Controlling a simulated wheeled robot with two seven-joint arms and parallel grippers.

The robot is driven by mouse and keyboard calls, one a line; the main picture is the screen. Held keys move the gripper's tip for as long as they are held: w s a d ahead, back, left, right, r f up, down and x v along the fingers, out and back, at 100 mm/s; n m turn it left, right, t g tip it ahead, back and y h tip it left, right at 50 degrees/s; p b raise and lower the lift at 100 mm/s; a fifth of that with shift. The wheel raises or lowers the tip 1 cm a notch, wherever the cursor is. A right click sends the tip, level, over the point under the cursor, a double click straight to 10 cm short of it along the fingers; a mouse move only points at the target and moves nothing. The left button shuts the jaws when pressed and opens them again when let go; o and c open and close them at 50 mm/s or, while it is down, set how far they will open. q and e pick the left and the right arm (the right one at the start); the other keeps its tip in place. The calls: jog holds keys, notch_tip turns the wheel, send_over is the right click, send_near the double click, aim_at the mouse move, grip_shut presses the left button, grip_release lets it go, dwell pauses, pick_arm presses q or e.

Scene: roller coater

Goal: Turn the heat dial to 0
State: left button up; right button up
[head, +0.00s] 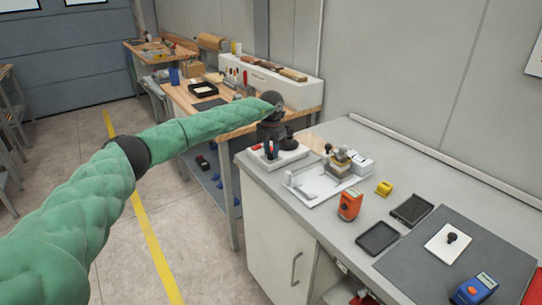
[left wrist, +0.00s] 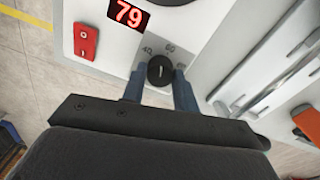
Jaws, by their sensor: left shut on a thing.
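The heat dial (left wrist: 160,69) is a small black knob with a white mark, on a grey plate of the white machine. Numbers 40 and 60 show beyond it, and another number is partly covered at its right. The white mark points roughly away from my gripper; its exact setting is hard to read. My left gripper (left wrist: 159,78) has its two blue-grey fingers on either side of the knob, shut on it. In the head view my left gripper (head: 271,150) reaches down at the machine (head: 285,158) on the bench's far left corner, hiding the dial. My right gripper is not in view.
In the head view, a white fixture (head: 315,186) stands just right of the machine. An orange device (head: 349,205) and dark trays (head: 377,238) lie nearer on the bench.

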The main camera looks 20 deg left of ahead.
pick_arm(q)
jog(key=n+b, duration=0.2)
jog(key=n, duration=0.4)
jog(key=shift+w+r+b, duration=0.1)
jog(key=shift+b, duration=0.3)
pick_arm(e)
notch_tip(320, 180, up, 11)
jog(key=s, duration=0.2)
pick_arm(q)
jog(key=n+b, duration=0.1)
jog(key=n, duration=0.3)
jog(key=n+b, duration=0.1)
jog(key=n, duration=0.6)
jog(key=shift+b, duration=0.35)
jog(key=shift+r+n, duration=0.1)
jog(key=shift+n, duration=1.3)
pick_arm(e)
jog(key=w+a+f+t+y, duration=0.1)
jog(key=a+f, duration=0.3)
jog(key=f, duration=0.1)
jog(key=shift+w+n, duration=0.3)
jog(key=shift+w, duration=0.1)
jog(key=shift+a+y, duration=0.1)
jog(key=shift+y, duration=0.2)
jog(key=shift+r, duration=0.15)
